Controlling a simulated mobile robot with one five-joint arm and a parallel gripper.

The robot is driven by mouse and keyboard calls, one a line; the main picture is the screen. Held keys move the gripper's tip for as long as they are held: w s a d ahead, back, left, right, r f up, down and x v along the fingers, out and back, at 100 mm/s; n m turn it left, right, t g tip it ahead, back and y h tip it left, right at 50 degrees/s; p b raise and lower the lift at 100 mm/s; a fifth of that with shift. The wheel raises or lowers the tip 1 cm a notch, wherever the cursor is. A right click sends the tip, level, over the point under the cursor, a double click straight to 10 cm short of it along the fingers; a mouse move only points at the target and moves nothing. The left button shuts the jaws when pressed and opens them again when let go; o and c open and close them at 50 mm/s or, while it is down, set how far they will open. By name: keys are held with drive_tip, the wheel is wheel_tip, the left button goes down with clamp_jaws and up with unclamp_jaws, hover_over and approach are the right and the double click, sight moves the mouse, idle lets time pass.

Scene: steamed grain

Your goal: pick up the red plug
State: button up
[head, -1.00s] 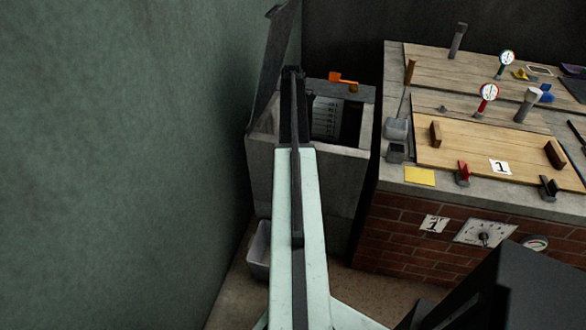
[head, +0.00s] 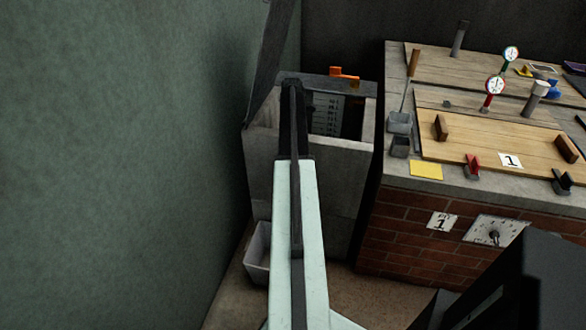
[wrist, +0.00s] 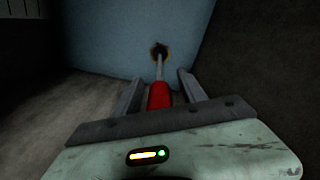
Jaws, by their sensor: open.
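The red plug (wrist: 160,95) shows in the wrist view as a red handle with a thin pale rod running forward from it. The rod's far end meets a dark hole with a brownish rim (wrist: 160,51) in a blue-grey wall. My gripper (wrist: 159,77) is open, with one grey finger on each side of the plug. I cannot tell whether either finger touches it. The near end of the handle is hidden behind my gripper's body. In the head view my arm reaches to the concrete tank, and the gripper and plug are hidden there.
The open concrete tank (head: 348,152) has its dark lid (head: 268,62) raised at the left, near the green wall (head: 110,150). A brick stove (head: 405,243) with wooden boards, dials and clips stands at the right. A small grey bin (head: 257,255) sits on the floor.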

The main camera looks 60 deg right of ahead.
drive_tip(key=shift+r, duration=0.1)
clamp_jaws()
idle(1.3)
